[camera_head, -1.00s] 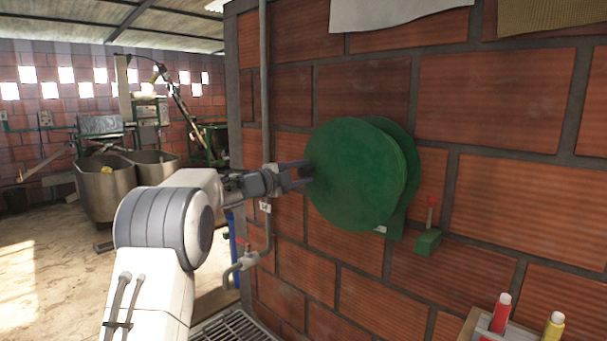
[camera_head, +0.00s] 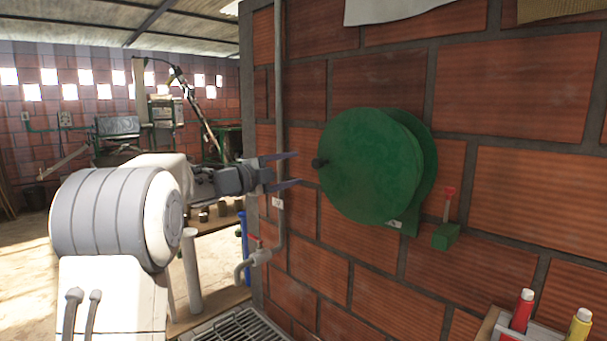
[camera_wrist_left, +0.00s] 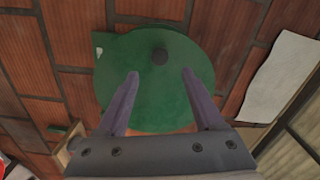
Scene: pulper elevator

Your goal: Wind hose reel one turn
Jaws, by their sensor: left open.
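The green hose reel (camera_head: 365,165) is mounted on the brick wall, a round disc with a second disc behind it. A dark crank knob (camera_head: 319,163) stands out at the disc's left edge. My left gripper (camera_head: 297,168) is open and empty, to the left of the knob and apart from it. In the left wrist view the reel (camera_wrist_left: 150,100) lies beyond the two spread fingers (camera_wrist_left: 160,76), and the knob (camera_wrist_left: 160,57) shows between and a little past their tips. My right gripper is not in view.
A green box with a red lever (camera_head: 447,233) is on the wall right of the reel. A pipe with a tap (camera_head: 257,256) runs down the wall near my left arm. Red (camera_head: 522,310) and yellow (camera_head: 580,328) bottles stand at bottom right. A floor grate (camera_head: 240,328) lies below.

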